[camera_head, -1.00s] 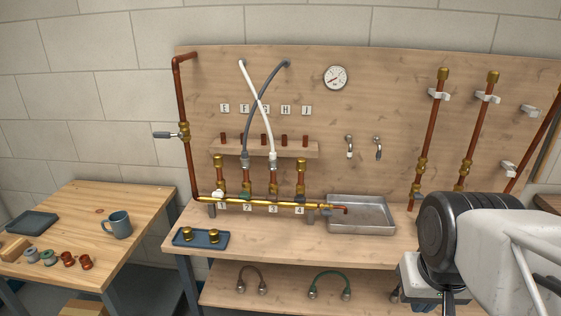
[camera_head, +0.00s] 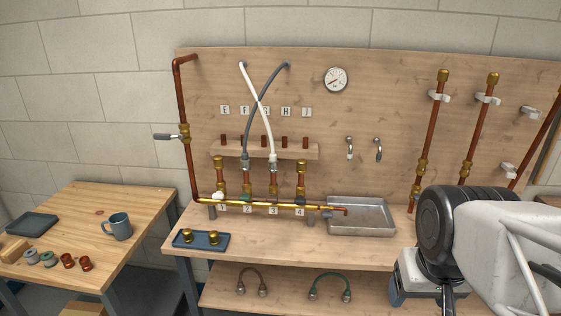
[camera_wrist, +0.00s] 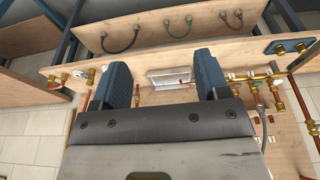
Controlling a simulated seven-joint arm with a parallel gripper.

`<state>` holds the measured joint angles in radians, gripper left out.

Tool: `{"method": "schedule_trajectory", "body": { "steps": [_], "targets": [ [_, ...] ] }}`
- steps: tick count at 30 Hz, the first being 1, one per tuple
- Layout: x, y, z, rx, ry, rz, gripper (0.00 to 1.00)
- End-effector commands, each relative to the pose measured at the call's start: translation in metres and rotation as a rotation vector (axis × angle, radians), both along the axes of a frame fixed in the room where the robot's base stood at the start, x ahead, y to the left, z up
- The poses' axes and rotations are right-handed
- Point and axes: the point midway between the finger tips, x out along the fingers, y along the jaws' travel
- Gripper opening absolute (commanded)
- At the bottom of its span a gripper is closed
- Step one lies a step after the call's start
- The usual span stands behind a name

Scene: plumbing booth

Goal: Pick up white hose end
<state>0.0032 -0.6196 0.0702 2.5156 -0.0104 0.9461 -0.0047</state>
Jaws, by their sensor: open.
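The white hose (camera_head: 256,92) hangs on the wooden board in the head view, starting at the upper left and crossing the grey hose (camera_head: 267,88). The white hose end (camera_head: 273,161) has a metal fitting and sits over the third brass outlet of the manifold (camera_head: 262,206). The grey hose end (camera_head: 245,163) sits over the second outlet. My gripper (camera_wrist: 173,80) shows in the wrist view with its two blue fingers apart and nothing between them. It is well away from the hose end. The gripper's fingers do not show clearly in the head view.
A metal tray (camera_head: 361,216) lies right of the manifold, and a blue tray (camera_head: 201,239) with brass caps lies in front. Copper pipes (camera_head: 430,140) stand at the right. A side table with a mug (camera_head: 117,225) is at the left. Open air lies before the board.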

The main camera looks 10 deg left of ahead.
Motion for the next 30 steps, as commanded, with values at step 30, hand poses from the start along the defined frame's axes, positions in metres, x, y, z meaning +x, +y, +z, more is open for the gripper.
{"method": "schedule_trajectory", "body": {
  "steps": [30],
  "targets": [
    [0.229,0.069,0.080,-0.107,0.084,0.679,0.68]
  ]
}}
